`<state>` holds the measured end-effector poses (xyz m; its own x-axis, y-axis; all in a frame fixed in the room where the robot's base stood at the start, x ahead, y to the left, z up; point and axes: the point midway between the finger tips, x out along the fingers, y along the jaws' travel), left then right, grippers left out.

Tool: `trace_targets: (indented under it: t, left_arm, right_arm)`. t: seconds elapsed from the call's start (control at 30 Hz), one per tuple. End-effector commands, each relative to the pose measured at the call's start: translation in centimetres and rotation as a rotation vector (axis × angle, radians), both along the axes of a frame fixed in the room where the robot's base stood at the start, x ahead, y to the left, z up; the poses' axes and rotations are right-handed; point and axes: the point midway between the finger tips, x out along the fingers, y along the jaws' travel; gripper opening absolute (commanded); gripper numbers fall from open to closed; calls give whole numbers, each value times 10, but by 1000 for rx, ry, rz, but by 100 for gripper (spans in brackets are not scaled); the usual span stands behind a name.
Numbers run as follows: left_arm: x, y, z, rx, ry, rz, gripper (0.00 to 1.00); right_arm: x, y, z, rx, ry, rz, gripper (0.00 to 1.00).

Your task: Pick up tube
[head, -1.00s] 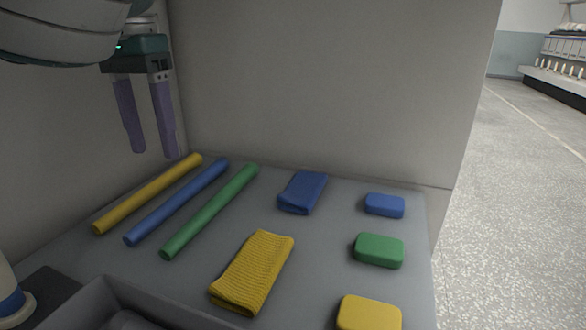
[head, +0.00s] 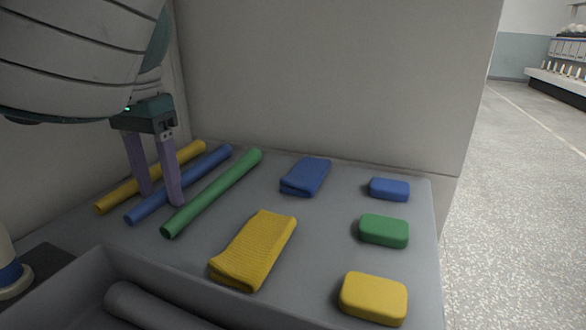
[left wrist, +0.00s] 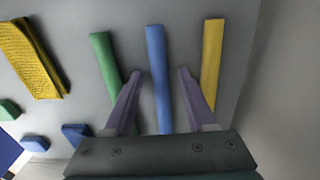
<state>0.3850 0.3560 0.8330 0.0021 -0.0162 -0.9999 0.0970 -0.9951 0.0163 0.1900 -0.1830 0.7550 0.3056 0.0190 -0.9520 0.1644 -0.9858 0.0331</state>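Three tubes lie side by side on the grey table: a yellow tube (head: 125,194), a blue tube (head: 207,164) and a green tube (head: 212,194). My left gripper (head: 161,198) is open over them, fingers pointing down. In the left wrist view, the blue tube (left wrist: 155,60) runs between the two spread fingers (left wrist: 160,72). The green tube (left wrist: 106,65) lies outside one finger and the yellow tube (left wrist: 211,62) outside the other. I cannot tell whether the fingertips touch the table. My right gripper is not in view.
A blue cloth (head: 306,176) and a yellow cloth (head: 254,250) lie right of the tubes. Blue (head: 390,189), green (head: 383,231) and yellow (head: 374,298) blocks stand along the right side. A grey tray (head: 93,276) is at the front. Walls (head: 320,80) rise behind and left.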

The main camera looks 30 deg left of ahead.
Motion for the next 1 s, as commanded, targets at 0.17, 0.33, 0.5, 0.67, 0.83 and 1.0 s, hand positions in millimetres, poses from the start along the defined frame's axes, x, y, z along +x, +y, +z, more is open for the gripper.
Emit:
trace_targets:
  t: [0.17, 0.33, 0.5, 0.67, 0.83, 1.0]
  left_arm:
    - [0, 0, 0, 0, 0, 0, 35]
    - [0, 0, 0, 0, 0, 0, 16]
    - [0, 0, 0, 0, 0, 0, 0]
    - [0, 0, 0, 0, 0, 0, 0]
    - [0, 0, 0, 0, 0, 0, 0]
    - [0, 0, 3, 0, 0, 0, 0]
  right_arm:
    - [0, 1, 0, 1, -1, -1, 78]
    - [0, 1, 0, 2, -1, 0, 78]
    - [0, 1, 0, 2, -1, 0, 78]
    - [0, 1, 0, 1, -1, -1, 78]
    - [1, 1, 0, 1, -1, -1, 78]
    - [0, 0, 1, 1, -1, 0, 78]
